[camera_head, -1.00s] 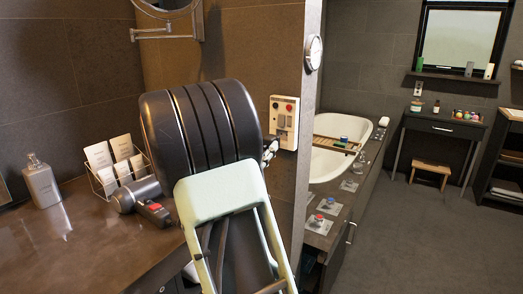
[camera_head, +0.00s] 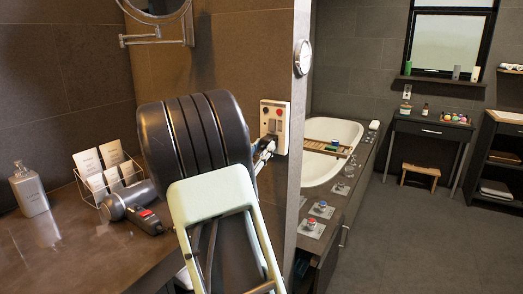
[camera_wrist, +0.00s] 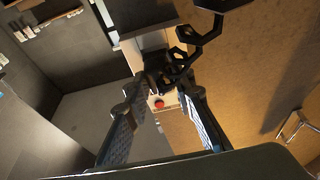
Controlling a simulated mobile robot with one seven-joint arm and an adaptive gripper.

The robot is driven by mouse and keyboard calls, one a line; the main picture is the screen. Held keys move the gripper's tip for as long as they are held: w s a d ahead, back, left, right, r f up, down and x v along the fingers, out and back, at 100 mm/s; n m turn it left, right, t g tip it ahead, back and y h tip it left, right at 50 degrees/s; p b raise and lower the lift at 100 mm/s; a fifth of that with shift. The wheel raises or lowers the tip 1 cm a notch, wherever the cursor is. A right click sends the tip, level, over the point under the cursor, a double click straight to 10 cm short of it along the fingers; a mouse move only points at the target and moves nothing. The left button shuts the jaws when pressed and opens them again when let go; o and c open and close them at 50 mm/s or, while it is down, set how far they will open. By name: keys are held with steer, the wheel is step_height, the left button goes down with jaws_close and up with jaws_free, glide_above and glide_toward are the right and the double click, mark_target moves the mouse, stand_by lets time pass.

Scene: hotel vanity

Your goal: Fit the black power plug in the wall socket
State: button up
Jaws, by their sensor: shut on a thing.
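The wall socket panel (camera_head: 274,116) is a pale plate with red and dark round parts on the wall's end. My gripper (camera_head: 265,146) is at the panel's lower part, and my dark arm link hides much of the area. In the wrist view, my gripper's two fingers (camera_wrist: 165,108) close in on a small dark thing, the black power plug (camera_wrist: 163,80), in front of the panel. A red button (camera_wrist: 159,103) of the panel shows between the fingers. Black looped links run from the plug toward the upper right. I cannot tell whether the plug's pins touch the socket.
A hair dryer (camera_head: 126,201), a wire rack of cards (camera_head: 107,180) and a grey dispenser (camera_head: 29,190) stand on the counter (camera_head: 70,255) at left. A mirror arm (camera_head: 150,38) sticks out above. A bathtub (camera_head: 330,150) lies beyond the wall at right.

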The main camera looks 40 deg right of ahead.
jaws_close()
steer(key=shift+f+b, duration=0.1)
steer(key=shift+b, duration=0.3)
stand_by(0.5)
steer(key=shift+w+d, duration=0.2)
steer(key=shift+d, duration=0.3)
steer(key=shift+w+d, duration=0.15)
steer(key=shift+d, duration=0.3)
stand_by(0.5)
steer(key=o, duration=0.8)
jaws_free()
steer(key=shift+o, duration=0.2)
steer(key=v, duration=1.2)
steer(key=shift+d, duration=0.1)
